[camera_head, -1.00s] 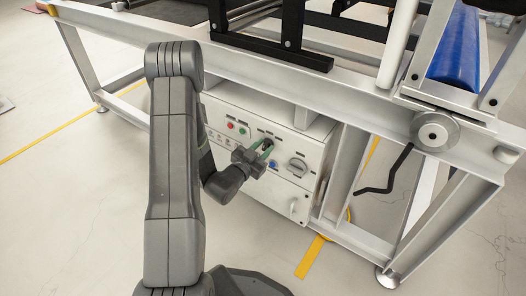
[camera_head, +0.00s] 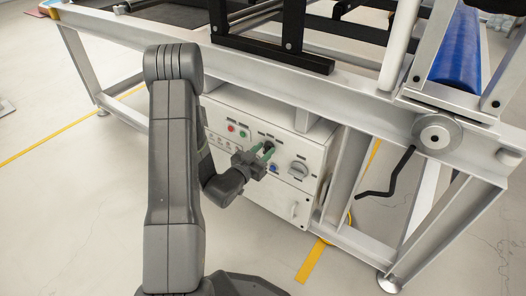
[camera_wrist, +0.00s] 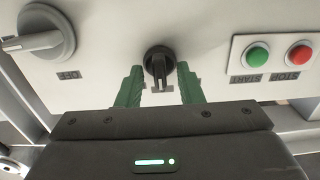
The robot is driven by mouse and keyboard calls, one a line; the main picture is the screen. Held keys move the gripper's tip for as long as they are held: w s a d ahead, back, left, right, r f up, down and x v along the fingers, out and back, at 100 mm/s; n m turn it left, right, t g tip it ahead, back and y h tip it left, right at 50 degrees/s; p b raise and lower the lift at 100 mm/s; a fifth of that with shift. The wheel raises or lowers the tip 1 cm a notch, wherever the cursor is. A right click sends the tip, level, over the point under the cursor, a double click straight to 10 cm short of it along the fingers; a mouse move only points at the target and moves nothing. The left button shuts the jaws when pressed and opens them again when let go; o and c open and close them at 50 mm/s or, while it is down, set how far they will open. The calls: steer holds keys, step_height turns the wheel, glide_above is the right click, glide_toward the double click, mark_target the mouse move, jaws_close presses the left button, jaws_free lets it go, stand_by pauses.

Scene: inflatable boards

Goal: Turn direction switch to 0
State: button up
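The direction switch is a small black rotary knob (camera_wrist: 158,64) on the white control box (camera_head: 245,118). In the wrist view it sits between the two green fingers of my gripper (camera_wrist: 158,86), with a gap on each side. My gripper is open around or just in front of the knob; the exact depth is hard to tell. In the head view my gripper (camera_head: 262,152) is at the box front, its fingers partly hiding the knob. The knob's handle points toward the gripper palm in the wrist view. Its position labels are not readable.
A large grey rotary switch (camera_wrist: 45,36) is beside the knob, also seen in the head view (camera_head: 299,170). Green START (camera_wrist: 257,55) and red STOP (camera_wrist: 299,55) buttons are on the other side. A steel frame beam (camera_head: 350,108) runs above the box.

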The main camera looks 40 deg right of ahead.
steer(key=p+v, duration=0.2)
steer(key=v, duration=1.1)
steer(key=shift+a, duration=0.35)
steer(key=b+x, duration=0.2)
steer(key=x, duration=1.1)
steer(key=shift+s, duration=0.1)
steer(key=shift+d, duration=0.4)
